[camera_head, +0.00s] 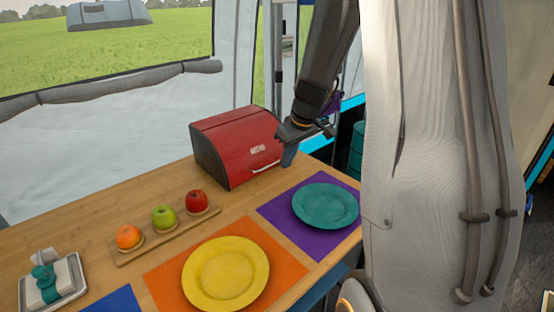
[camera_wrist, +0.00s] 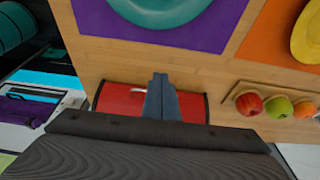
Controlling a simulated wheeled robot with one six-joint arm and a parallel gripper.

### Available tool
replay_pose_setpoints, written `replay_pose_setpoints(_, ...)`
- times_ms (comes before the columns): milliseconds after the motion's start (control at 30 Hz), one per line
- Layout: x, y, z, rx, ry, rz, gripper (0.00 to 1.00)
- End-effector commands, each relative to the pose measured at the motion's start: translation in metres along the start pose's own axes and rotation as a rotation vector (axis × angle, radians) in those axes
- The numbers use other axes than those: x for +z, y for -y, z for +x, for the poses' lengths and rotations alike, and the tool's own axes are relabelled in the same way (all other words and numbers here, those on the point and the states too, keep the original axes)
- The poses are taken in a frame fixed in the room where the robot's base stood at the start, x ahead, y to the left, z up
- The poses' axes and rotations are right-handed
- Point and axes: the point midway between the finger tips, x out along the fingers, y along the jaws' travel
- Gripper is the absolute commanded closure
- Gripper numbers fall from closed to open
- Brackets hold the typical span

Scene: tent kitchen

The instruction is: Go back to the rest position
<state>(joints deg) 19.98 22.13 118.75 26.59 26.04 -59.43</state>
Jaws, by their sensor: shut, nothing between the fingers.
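My gripper (camera_head: 289,156) hangs over the table beside the right end of the red bread box (camera_head: 226,151) in the head view. Its fingers are closed together with nothing between them. In the wrist view the shut fingers (camera_wrist: 160,84) stand in front of the red bread box (camera_wrist: 120,99) and hide part of its front. The bread box lid is closed. I cannot tell whether the fingers touch the box.
The wooden table (camera_head: 100,202) holds a teal plate (camera_head: 326,204) on a purple mat, a yellow plate (camera_head: 226,273) on an orange mat, and a fruit board (camera_head: 150,249) with an orange, a green apple and a red apple. A tray (camera_head: 75,287) stands at the left.

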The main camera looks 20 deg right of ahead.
Motion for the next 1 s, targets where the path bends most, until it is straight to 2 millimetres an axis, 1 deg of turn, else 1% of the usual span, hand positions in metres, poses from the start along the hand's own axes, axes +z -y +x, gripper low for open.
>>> replay_pose_setpoints(33,0.007,-0.001,-0.004,0.002,-0.001,0.001,1.00)
replay_pose_setpoints(200,0.023,-0.001,-0.015,0.001,-0.001,0.000,1.00)
replay_pose_setpoints(467,0.029,0.001,-0.019,0.000,0.000,0.000,1.00)
replay_pose_setpoints(567,0.031,0.011,-0.022,-0.007,0.011,0.007,1.00)
replay_pose_setpoints(667,0.040,0.043,-0.031,-0.025,0.046,0.037,1.00)
replay_pose_setpoints(700,0.046,0.061,-0.036,-0.032,0.068,0.055,1.00)
replay_pose_setpoints(767,0.059,0.091,-0.045,-0.040,0.108,0.087,1.00)
replay_pose_setpoints(800,0.070,0.110,-0.051,-0.042,0.137,0.109,1.00)
replay_pose_setpoints(867,0.088,0.137,-0.061,-0.039,0.181,0.145,1.00)
replay_pose_setpoints(900,0.100,0.152,-0.067,-0.033,0.207,0.167,1.00)
replay_pose_setpoints(1000,0.128,0.182,-0.081,-0.009,0.264,0.219,1.00)
